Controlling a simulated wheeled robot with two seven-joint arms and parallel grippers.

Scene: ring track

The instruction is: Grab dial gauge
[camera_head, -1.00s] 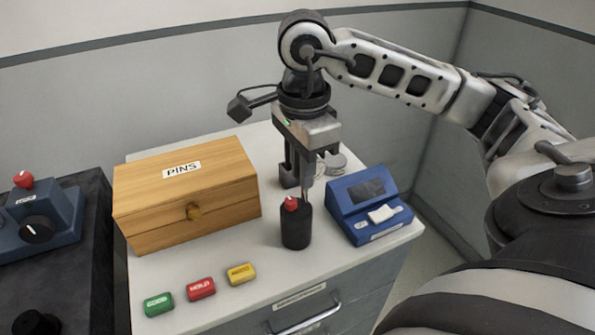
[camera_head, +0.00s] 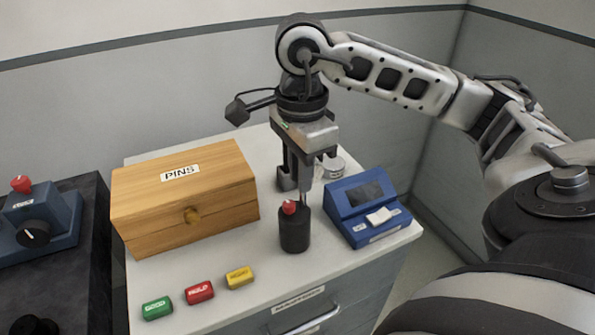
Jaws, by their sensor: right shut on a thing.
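A small round silver thing (camera_head: 334,167), which looks like the dial gauge, shows just right of and behind my right gripper's fingers. The gripper hides part of it, so its full shape is unclear. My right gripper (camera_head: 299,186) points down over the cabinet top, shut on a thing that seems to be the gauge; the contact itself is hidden. A black cylinder (camera_head: 295,234) with a red knob stands upright in front of the fingertips. My left gripper is out of view.
A wooden PINS box (camera_head: 150,217) stands left on the cabinet top (camera_head: 205,268). A blue device (camera_head: 352,218) with a screen is at the right edge. Green (camera_head: 157,308), red (camera_head: 200,292) and yellow (camera_head: 239,277) blocks lie in front. A dark bench is far left.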

